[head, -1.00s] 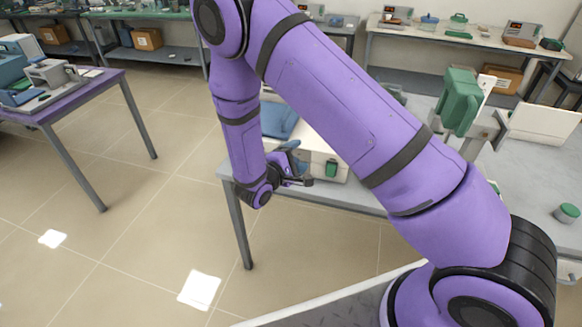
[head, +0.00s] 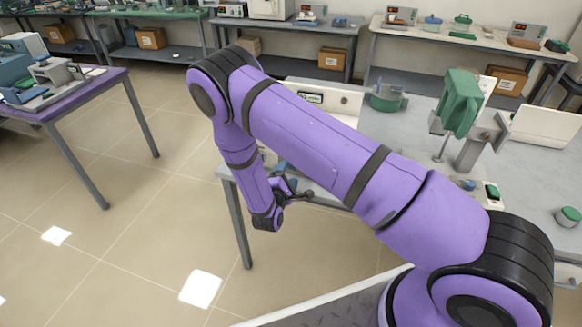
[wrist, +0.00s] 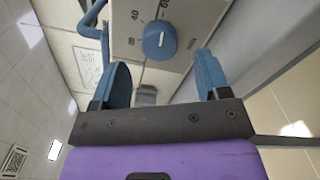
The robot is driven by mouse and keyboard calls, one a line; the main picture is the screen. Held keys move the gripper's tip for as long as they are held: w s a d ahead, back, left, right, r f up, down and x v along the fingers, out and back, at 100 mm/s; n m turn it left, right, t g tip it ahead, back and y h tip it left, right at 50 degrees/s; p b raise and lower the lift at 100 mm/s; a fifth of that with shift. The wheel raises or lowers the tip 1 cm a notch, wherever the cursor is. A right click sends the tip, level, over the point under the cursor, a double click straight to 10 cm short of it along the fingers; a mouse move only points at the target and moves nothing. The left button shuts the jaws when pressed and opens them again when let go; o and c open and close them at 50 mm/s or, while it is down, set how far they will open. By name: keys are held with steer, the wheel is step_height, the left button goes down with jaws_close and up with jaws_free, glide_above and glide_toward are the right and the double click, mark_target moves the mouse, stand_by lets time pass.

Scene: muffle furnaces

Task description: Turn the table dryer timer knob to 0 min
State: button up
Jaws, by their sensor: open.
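The dryer's timer knob (wrist: 160,41) is a round blue dial with a white pointer line, on a beige panel (wrist: 185,15) in the wrist view. Figures that look like 40 and 60 are printed beside it; the pointer line runs roughly up and down in the picture, and I cannot read its exact setting. My gripper (wrist: 163,78) is open, its two blue fingers apart and empty. The knob lies ahead of the gap between them, not gripped. In the head view my gripper (head: 297,192) is at the near bench edge; my arm hides most of the dryer.
A blue tubular handle (wrist: 94,26) runs beside the panel, near the left finger. On the bench stand a green-headed device (head: 460,102) and a green round pot (head: 386,98). A purple table (head: 90,88) is at left. The floor (head: 130,220) between is clear.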

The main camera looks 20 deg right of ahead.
steer(key=shift+x, duration=2.2)
steer(key=c, duration=0.9)
